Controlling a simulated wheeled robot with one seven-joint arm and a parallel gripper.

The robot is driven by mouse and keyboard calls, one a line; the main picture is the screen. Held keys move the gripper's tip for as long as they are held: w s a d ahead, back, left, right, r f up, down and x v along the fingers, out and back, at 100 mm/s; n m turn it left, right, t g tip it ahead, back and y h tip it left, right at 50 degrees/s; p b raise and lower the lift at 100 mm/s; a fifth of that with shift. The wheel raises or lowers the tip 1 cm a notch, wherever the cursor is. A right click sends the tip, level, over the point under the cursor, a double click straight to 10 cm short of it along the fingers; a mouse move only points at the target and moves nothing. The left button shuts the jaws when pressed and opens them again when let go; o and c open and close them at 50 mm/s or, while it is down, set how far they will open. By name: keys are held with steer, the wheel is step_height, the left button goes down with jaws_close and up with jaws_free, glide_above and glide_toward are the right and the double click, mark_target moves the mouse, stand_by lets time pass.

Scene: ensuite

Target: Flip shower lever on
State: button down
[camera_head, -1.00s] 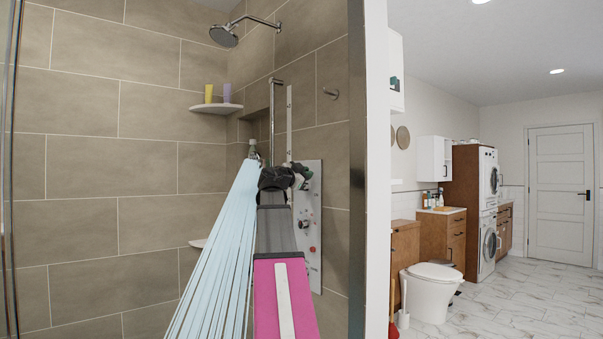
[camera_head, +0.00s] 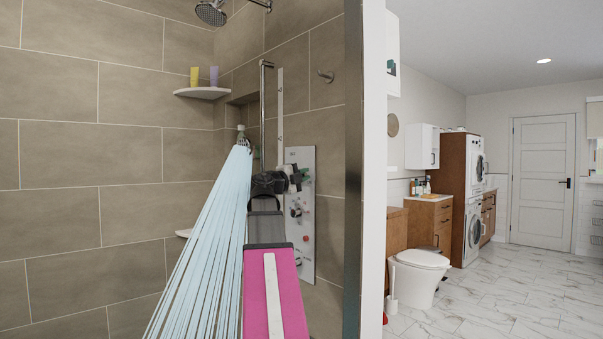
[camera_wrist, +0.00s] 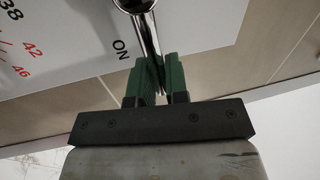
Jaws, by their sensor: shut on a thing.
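The white shower panel (camera_head: 300,154) with several knobs is on the tiled wall in the head view. In the wrist view, the panel (camera_wrist: 200,22) shows the word ON and the numbers 38, 42 and 46. A chrome lever (camera_wrist: 149,38) comes down from the top there. My gripper (camera_wrist: 159,77) has its green fingers shut on the lever's end, beside the ON mark. In the head view my gripper (camera_head: 297,179) is at the panel's upper part. Light blue streaks (camera_head: 205,245), which look like water, fan out from a small hand shower fitting (camera_head: 241,136).
A fixed shower head (camera_head: 211,13) is at the top. A corner shelf (camera_head: 203,92) holds two bottles. A wall edge (camera_head: 373,170) stands close to the right of my arm. Beyond it are a toilet (camera_head: 418,272), a cabinet (camera_head: 430,223) and open marble floor (camera_head: 510,295).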

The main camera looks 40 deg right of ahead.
steer(key=shift+f+m, duration=0.3)
steer(key=shift+m, duration=0.1)
steer(key=c, duration=1.1)
jaws_free()
steer(key=shift+c, duration=0.2)
steer(key=shift+a, duration=0.1)
steer(key=w+v, duration=0.1)
steer(key=v, duration=0.9)
steer(key=shift+s+a, duration=0.3)
steer(key=shift+s, duration=0.2)
